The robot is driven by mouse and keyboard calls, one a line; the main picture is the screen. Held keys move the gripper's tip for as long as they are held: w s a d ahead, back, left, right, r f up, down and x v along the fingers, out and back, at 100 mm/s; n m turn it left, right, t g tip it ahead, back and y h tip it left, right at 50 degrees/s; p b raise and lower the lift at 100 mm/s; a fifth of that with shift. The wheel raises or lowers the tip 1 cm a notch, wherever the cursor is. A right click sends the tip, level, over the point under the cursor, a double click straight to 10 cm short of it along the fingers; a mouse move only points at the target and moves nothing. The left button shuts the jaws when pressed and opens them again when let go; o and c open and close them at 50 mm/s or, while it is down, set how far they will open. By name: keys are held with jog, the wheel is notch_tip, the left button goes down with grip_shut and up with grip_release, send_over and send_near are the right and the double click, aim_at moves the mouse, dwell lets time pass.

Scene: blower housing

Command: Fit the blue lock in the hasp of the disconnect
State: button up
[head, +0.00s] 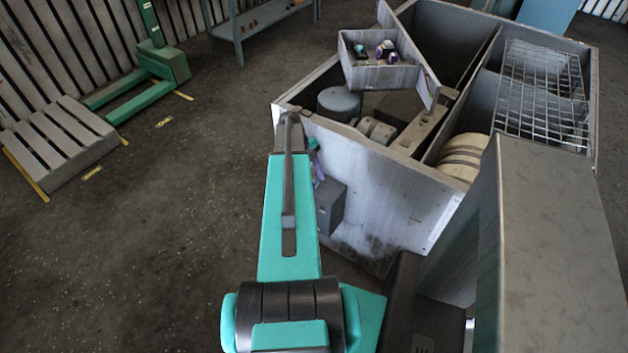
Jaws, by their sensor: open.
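A grey box (331,207), which looks like the disconnect, is on the near wall of the housing, partly behind my arm. Its hasp cannot be made out. A small purple patch and a teal patch show just above it at the arm's edge; I cannot tell what they are. An open bin (378,77) at the top of the housing holds several small purple, white, teal and dark items. I cannot pick out a blue lock for certain. My teal arm reaches forward to the near wall and hides what lies behind it. My gripper's fingers do not show.
The open-topped housing (385,190) has a grey cylinder (339,104), a cream drum (462,157) and a wire rack (543,95) in its compartments. A pallet (58,140) and a green stand (160,65) are at left. The floor between is clear.

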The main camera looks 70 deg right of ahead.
jog(key=shift+r, duration=0.1)
jog(key=b+v, duration=0.2)
jog(key=v, duration=1.1)
jog(key=shift+r, duration=0.3)
jog(key=shift+w, duration=0.1)
